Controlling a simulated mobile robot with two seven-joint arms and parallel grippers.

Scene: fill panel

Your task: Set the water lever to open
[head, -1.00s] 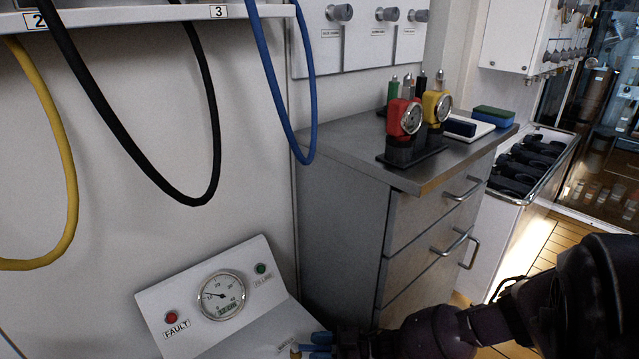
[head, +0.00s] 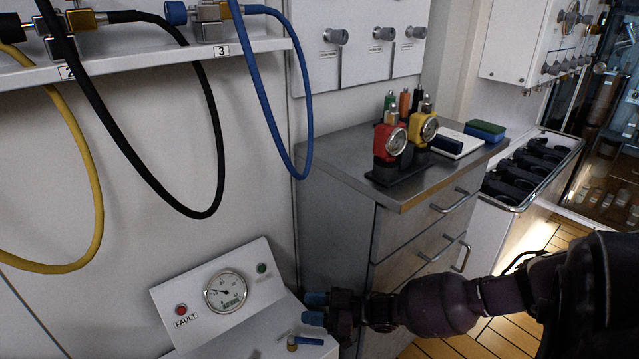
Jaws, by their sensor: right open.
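The water lever (head: 309,341) is a small blue handle on a brass valve, low on the sloped white fill panel (head: 262,334). Its handle points to the right in the picture. My right gripper (head: 314,309) comes in from the right with two blue fingertips. It is open and empty, just above the lever in the picture and apart from it. The panel also carries a round gauge (head: 225,291), a red fault light (head: 181,310) and a green light (head: 262,268). My left gripper is out of view.
A grey drawer cabinet (head: 340,225) stands right behind my gripper, with red (head: 388,142) and yellow (head: 423,130) gauge devices on top. Yellow (head: 97,190), black (head: 218,150) and blue (head: 275,125) hoses hang from a shelf on the left.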

